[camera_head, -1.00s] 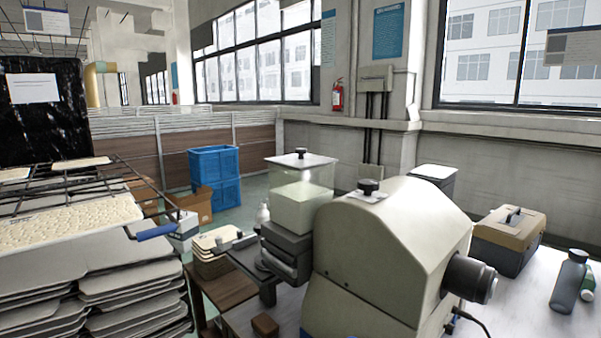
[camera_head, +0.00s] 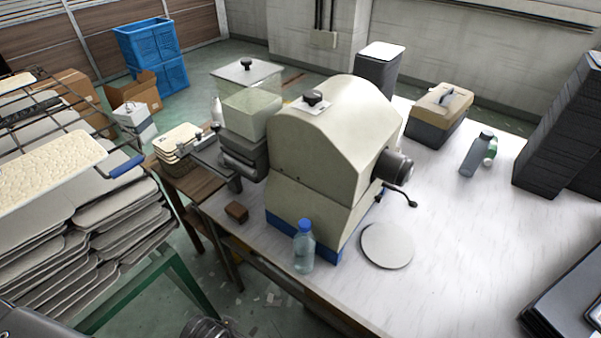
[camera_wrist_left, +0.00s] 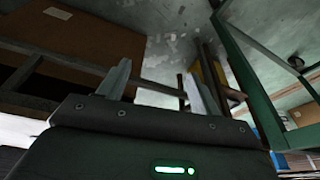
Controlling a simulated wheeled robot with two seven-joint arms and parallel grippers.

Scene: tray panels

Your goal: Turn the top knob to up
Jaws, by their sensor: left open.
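A cream machine (camera_head: 325,140) with a rounded top stands on the white table. A black knob (camera_head: 313,97) sits on a small pale plate on top of its housing. Another black knob (camera_head: 246,63) is on the lid of the clear container behind it to the left. The knob's turned position is too small to tell. My left gripper (camera_wrist_left: 156,72) shows in the left wrist view, with its two fingers apart and nothing between them. It is away from the machine, facing the floor and table legs. My right gripper is not in view.
A water bottle (camera_head: 304,247) and a round grey disc (camera_head: 387,245) are in front of the machine. A toolbox (camera_head: 439,115) and grey bottle (camera_head: 475,154) stand to its right. A rack of stacked trays (camera_head: 95,235) fills the left. The table's right-front area is mostly clear.

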